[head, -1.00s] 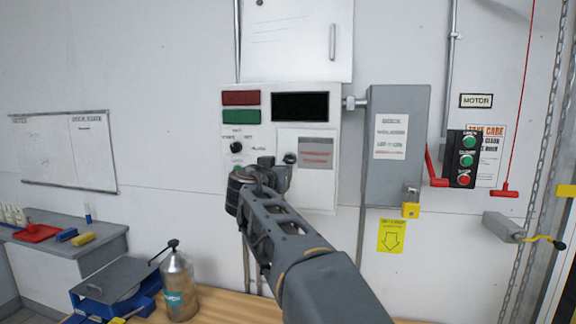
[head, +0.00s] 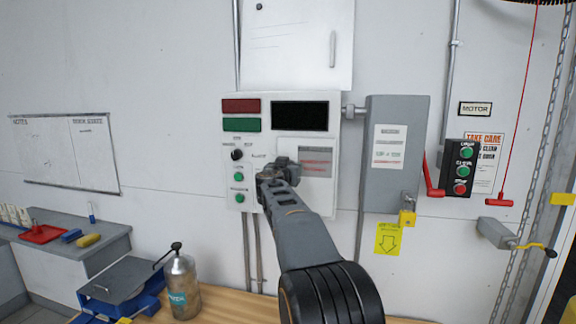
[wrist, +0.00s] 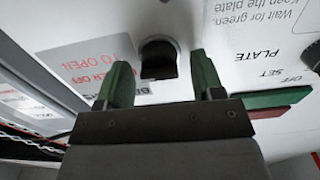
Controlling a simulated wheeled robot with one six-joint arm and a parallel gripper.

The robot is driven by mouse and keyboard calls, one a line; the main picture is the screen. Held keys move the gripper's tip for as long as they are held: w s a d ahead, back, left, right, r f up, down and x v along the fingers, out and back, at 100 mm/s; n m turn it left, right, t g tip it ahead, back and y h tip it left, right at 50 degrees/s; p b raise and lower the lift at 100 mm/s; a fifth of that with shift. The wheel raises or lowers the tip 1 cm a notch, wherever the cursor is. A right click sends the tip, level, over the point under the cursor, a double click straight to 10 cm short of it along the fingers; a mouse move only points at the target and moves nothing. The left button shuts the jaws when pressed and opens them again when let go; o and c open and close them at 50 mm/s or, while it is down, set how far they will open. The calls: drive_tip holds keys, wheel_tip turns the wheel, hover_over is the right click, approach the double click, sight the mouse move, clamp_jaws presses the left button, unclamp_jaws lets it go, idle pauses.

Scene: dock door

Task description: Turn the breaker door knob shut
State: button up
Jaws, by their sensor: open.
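The breaker door is a small white door with a grey and red label (head: 316,160) on the white control panel (head: 282,92). In the head view my gripper (head: 284,164) is in front of the door's left part and hides its knob. In the wrist view the dark knob (wrist: 158,58) shows just beyond and between the green fingertips of my open gripper (wrist: 163,72). A gap shows on each side of the knob, and I see no contact. The label also shows in the wrist view (wrist: 88,65), upside down.
A black selector knob (head: 237,155) and green buttons (head: 239,177) are left of my gripper. A grey switch box (head: 397,155) stands out from the wall on the right. Below are a wooden bench (head: 235,306) and a metal can (head: 181,288).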

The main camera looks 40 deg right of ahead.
drive_tip(key=shift+d, duration=0.1)
drive_tip(key=c, duration=0.9)
drive_tip(key=shift+n+b, duration=0.3)
drive_tip(key=shift+b, duration=0.05)
drive_tip(key=n+b, duration=0.2)
drive_tip(key=n, duration=0.1)
drive_tip(key=shift+w+f, duration=0.1)
drive_tip(key=shift+f, duration=0.05)
drive_tip(key=n+b, duration=0.1)
drive_tip(key=n, duration=0.3)
drive_tip(key=shift+n+b, duration=0.3)
drive_tip(key=shift+b, duration=0.1)
drive_tip(key=n, duration=0.4)
drive_tip(key=shift+w+n, duration=0.1)
drive_tip(key=shift+n, duration=0.2)
drive_tip(key=n, duration=0.4)
drive_tip(key=shift+n, duration=0.7)
